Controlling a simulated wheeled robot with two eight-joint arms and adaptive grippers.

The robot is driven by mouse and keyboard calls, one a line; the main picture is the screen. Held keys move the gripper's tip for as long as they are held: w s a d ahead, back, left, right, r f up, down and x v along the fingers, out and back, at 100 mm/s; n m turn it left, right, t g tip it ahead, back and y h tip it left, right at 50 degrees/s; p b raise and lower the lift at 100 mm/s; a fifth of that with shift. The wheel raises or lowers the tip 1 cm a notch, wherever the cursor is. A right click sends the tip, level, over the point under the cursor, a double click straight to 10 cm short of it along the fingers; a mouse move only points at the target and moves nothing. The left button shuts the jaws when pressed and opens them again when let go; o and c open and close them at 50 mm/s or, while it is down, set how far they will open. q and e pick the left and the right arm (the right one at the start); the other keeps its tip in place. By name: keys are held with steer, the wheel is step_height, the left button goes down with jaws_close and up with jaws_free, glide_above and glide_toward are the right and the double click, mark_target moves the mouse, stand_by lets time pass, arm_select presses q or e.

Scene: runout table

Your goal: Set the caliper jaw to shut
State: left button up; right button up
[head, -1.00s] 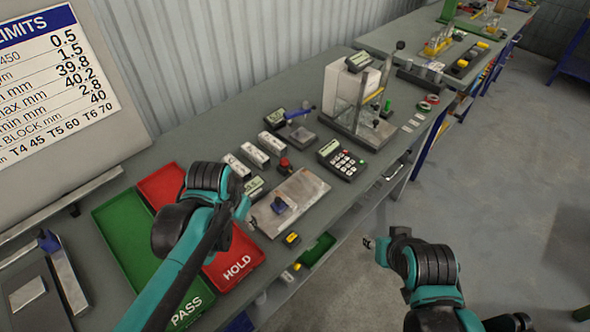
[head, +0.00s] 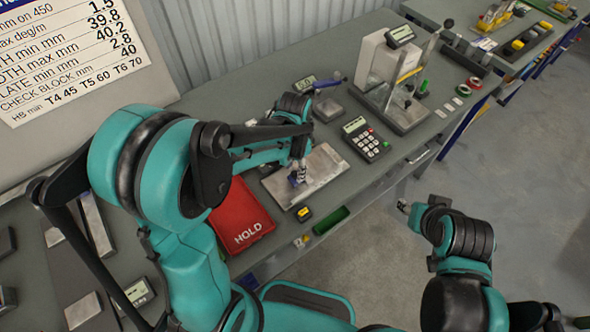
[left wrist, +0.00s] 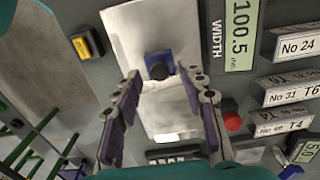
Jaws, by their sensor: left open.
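A bare metal plate (head: 325,168) lies on the table and carries a small blue block with a dark knob, which looks like the sliding caliper jaw (left wrist: 160,65). A display marked WIDTH (left wrist: 240,35) reads 100.5 beside the plate (left wrist: 165,22). My left gripper (head: 297,174) is over the plate at the blue block. In the left wrist view my left gripper (left wrist: 162,82) is open, its fingers either side of the block's line; whether they touch it I cannot tell. My right gripper (head: 403,207) is off the table's front edge, small and unclear.
The red HOLD tray (head: 240,215) lies left of the plate. A yellow-and-black item (head: 303,213) lies in front of the plate, a calculator-like keypad (head: 365,140) to its right. Numbered blocks (left wrist: 290,91) and a red button (left wrist: 232,121) stand close by.

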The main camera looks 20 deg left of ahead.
arm_select(q)
steer(key=shift+f, duration=0.35)
jaws_close()
steer(key=w+d, duration=0.4)
steer(key=w, duration=0.1)
steer(key=w+d+b, duration=0.1)
steer(key=w+d, duration=0.1)
steer(key=w, duration=0.1)
steer(key=shift+d, duration=0.15)
steer(key=shift+w, duration=0.1)
jaws_free()
